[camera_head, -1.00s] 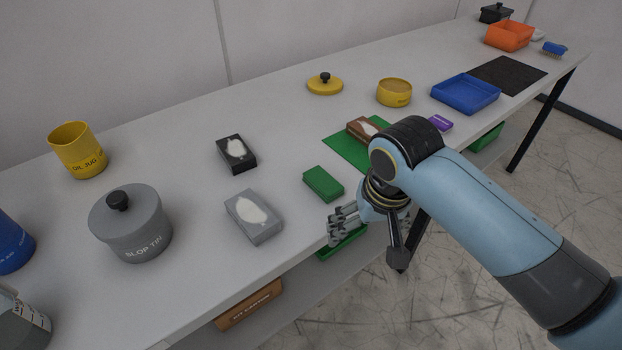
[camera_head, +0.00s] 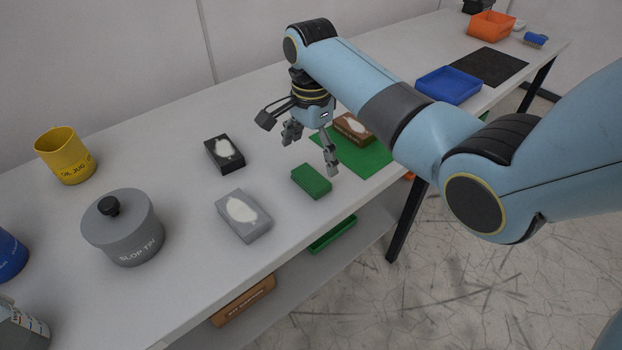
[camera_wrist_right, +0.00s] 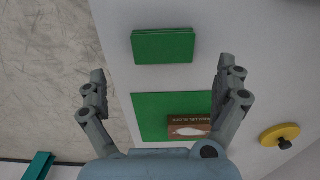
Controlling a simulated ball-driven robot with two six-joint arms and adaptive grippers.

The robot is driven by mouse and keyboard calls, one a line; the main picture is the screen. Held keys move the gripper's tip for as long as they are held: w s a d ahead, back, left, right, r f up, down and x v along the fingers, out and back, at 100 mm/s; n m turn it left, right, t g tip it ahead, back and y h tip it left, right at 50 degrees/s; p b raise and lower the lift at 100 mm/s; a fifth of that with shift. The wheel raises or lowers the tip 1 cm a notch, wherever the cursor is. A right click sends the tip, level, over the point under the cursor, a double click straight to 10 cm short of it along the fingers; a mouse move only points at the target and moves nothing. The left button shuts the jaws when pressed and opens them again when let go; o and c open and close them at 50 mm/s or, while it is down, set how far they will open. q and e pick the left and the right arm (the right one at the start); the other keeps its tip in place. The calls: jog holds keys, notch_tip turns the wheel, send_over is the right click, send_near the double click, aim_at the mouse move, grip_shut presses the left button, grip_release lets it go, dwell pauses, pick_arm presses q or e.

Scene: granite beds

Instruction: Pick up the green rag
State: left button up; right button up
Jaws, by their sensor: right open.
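The green rag (camera_head: 311,181) is a folded block lying flat on the grey-white bench, near its front edge. In the right wrist view the rag (camera_wrist_right: 163,46) lies ahead of the fingertips, roughly centred between them and clear of both. My right gripper (camera_head: 311,148) hangs above the bench just behind the rag, pointing down. It is open and empty; its spread fingers also show in the right wrist view (camera_wrist_right: 160,72). My left gripper is not in view.
A green mat (camera_head: 366,157) with a brown block (camera_head: 352,128) lies right of the rag. A grey block (camera_head: 243,216) and a black block (camera_head: 224,154) lie left. A slop tin (camera_head: 122,228) and yellow jug (camera_head: 65,156) stand further left. The bench's front edge is close.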

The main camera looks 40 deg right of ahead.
aim_at(311, 177)
jog(key=f, duration=0.7)
jog(key=shift+w+d, duration=0.15)
jog(key=shift+w, duration=0.15)
jog(key=shift+c, duration=0.3)
jog(key=c, duration=0.8)
jog(key=shift+r, duration=0.1)
jog(key=shift+r, duration=0.35)
jog(key=r, duration=0.3)
jog(key=shift+s+d+r, duration=0.25)
jog(key=shift+s+r, duration=0.15)
jog(key=s+d+r, duration=0.5)
jog(key=s+r, duration=0.1)
jog(key=s, duration=0.3)
jog(key=shift+s+r+p, duration=0.25)
jog(key=shift+p, duration=0.1)
